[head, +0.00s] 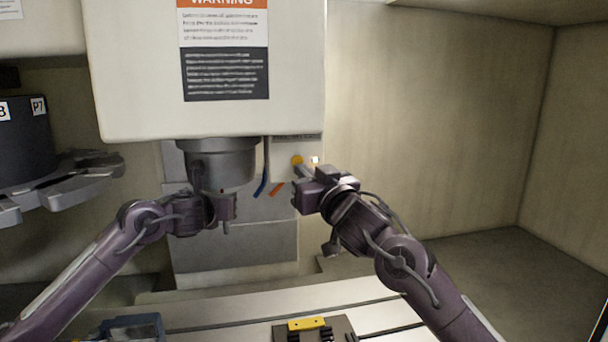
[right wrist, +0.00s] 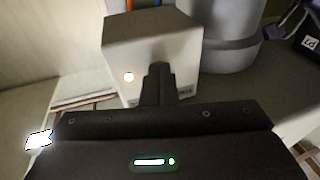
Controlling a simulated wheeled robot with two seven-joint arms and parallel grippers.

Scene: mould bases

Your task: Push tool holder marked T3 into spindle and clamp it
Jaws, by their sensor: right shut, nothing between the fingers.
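The grey round spindle (head: 222,165) hangs below the machine's white head cover. It also shows at the top of the right wrist view (right wrist: 228,45). My left gripper (head: 226,206) is right under the spindle; its fingers and anything between them are too dark to tell apart. No T3 mark can be read, and I cannot make out the tool holder. A yellow round button (head: 297,160) and a small lit white button (head: 315,160) are on the panel right of the spindle. My right gripper (head: 303,186) is shut and empty, just below the yellow button. In the right wrist view its fingers (right wrist: 158,82) are before a pale box (right wrist: 150,45), covering most of the yellow button.
A tool carousel (head: 60,185) with grey forks stands at the left. Blue and orange hoses (head: 263,182) hang between the spindle and my right gripper. The machine table (head: 230,315) below carries a dark fixture with a yellow block (head: 306,324). Free room lies at the right.

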